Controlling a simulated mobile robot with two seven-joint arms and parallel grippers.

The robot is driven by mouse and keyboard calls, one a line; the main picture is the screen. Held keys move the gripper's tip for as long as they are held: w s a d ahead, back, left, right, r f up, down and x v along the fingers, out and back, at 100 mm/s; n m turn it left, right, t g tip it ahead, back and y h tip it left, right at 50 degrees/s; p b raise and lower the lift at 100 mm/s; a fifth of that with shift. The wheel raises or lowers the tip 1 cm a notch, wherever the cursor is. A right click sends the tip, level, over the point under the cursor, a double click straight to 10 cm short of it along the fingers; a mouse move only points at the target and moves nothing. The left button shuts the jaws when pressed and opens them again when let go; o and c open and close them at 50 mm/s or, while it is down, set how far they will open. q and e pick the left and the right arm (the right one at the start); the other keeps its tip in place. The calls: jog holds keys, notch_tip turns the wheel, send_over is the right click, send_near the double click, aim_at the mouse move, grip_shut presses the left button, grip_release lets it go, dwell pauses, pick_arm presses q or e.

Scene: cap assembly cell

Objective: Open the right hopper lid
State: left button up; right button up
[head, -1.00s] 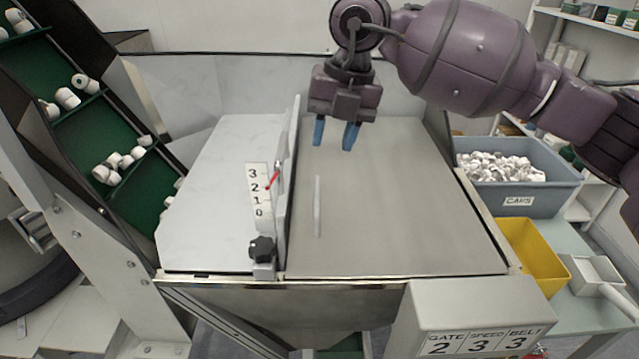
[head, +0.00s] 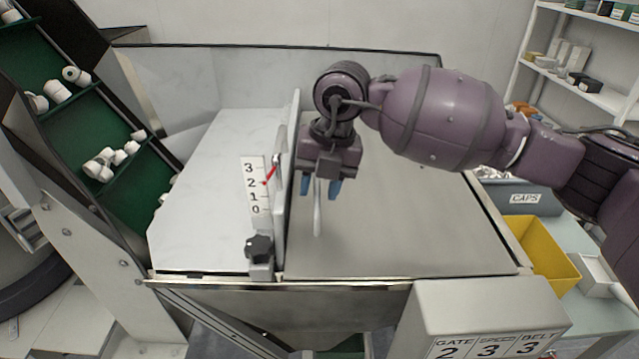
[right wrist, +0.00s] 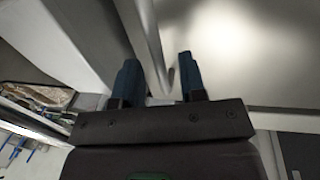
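The right hopper lid (head: 420,235) is a flat grey metal panel lying closed over the right half of the hopper. Its handle (head: 317,215) is a thin upright bar near the lid's left edge. My right gripper (head: 320,190) is open over the handle's far end. In the right wrist view the handle (right wrist: 150,50) runs between the two blue fingers (right wrist: 160,80), with gaps on both sides. The gripper hides the handle's far part in the head view. My left gripper is not in view.
A divider plate (head: 288,185) with a gate scale (head: 255,187) and a black knob (head: 259,248) stands just left of the handle. A caps bin (head: 524,197) and a yellow bin (head: 545,258) are at the right. A control box (head: 490,310) is at the front.

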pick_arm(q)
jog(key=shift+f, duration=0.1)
pick_arm(e)
grip_shut()
jog(key=shift+r, duration=0.1)
